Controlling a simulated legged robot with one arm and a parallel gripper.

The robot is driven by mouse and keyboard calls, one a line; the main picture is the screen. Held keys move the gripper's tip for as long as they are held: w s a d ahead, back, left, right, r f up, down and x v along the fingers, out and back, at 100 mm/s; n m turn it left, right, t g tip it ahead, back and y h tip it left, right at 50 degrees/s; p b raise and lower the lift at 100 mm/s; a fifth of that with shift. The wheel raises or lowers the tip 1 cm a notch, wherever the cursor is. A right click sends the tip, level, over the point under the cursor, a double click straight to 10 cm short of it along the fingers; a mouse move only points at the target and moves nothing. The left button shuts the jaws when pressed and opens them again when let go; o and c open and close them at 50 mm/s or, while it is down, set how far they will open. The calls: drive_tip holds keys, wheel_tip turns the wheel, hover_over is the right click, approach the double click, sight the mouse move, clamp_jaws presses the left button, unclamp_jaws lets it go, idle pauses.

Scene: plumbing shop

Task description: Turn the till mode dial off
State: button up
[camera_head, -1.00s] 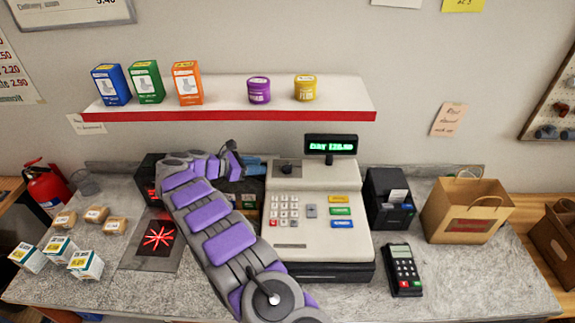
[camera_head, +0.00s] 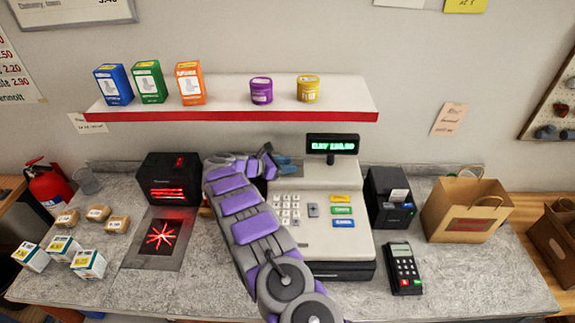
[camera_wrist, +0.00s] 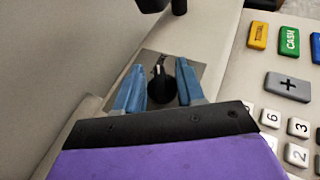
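The till (camera_head: 330,232) stands on the counter with its green display lit. Its mode dial (camera_wrist: 159,89) is a black round knob on a grey metal plate (camera_wrist: 208,71), seen in the wrist view. The dial has a pale pointer line. My gripper (camera_wrist: 157,85) is open, with one blue finger on each side of the dial. Whether the fingers touch it, I cannot tell. In the head view, my gripper (camera_head: 287,163) is at the till's upper left and hides the dial.
The till's keys (camera_head: 290,212) lie right of the dial. The display (camera_head: 332,143) rises behind it on a post. A scanner (camera_head: 168,178) stands left, and a shelf (camera_head: 230,98) with boxes and jars hangs above. A card terminal (camera_head: 403,268) is at right.

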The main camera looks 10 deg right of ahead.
drive_tip(key=shift+o, duration=0.3)
drive_tip(key=shift+a, duration=1)
drive_tip(key=shift+c, duration=0.9)
drive_tip(key=shift+s+d, duration=0.15)
drive_tip(key=shift+d, duration=0.75)
drive_tip(key=c, duration=0.6)
drive_tip(key=shift+a, duration=0.1)
drive_tip(key=shift+a+f, duration=0.1)
drive_tip(key=shift+a, duration=0.05)
